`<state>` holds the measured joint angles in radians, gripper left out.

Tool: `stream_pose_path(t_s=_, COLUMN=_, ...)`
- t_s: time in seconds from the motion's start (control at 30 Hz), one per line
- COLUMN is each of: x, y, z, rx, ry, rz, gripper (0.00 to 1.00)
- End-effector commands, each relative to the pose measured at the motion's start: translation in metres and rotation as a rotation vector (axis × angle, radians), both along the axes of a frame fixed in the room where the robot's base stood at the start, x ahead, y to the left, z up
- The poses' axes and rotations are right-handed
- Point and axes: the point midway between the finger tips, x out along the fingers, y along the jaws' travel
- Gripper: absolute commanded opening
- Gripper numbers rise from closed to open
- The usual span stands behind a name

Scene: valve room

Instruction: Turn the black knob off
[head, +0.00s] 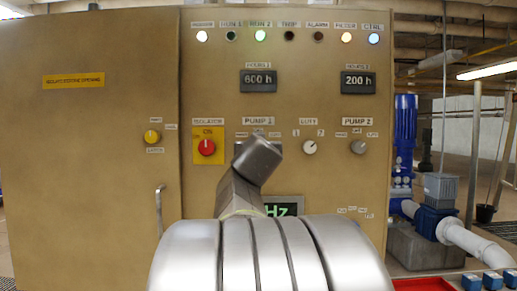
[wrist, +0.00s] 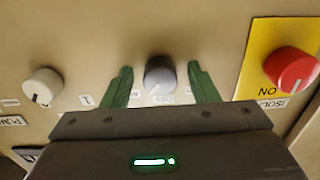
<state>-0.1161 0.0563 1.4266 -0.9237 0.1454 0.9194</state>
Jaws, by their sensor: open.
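In the wrist view, which is upside down, my gripper (wrist: 160,68) is open with a green finger on each side of a dark grey knob (wrist: 160,78). A gap shows between each finger and the knob, and I cannot tell the depth. The knob's face looks pale; its pointer direction is unclear. The small labels by it are partly hidden by my gripper. By its neighbours it is the PUMP 1 knob; in the head view my arm hides it, under the PUMP 1 label (head: 258,121). No knob looks plainly black.
A red isolator knob (head: 206,147) on a yellow plate and a white DUTY knob (head: 310,147) flank it. A grey PUMP 2 knob (head: 358,147) is further right. A yellow knob (head: 152,136) and a handle (head: 159,211) are at the left. Lamps (head: 260,35) line the top.

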Motion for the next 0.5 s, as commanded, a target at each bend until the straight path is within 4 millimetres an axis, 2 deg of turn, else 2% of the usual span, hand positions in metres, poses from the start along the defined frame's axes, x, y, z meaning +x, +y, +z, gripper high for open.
stream_pose_path(t_s=0.17, x=0.0000, y=0.0000, z=-0.0001, rx=0.000, ry=0.000, rz=0.000, gripper=0.52)
stream_pose_path(t_s=0.37, x=-0.0001, y=0.0000, z=0.0000, rx=-0.001, ry=0.000, rz=0.000, gripper=0.13)
stream_pose_path(t_s=0.4, x=-0.0001, y=0.0000, z=0.0000, rx=-0.001, ry=0.000, rz=0.000, gripper=0.09)
stream_pose_path(t_s=0.5, x=-0.0001, y=0.0000, z=0.0000, rx=-0.002, ry=0.000, rz=0.000, gripper=0.09)
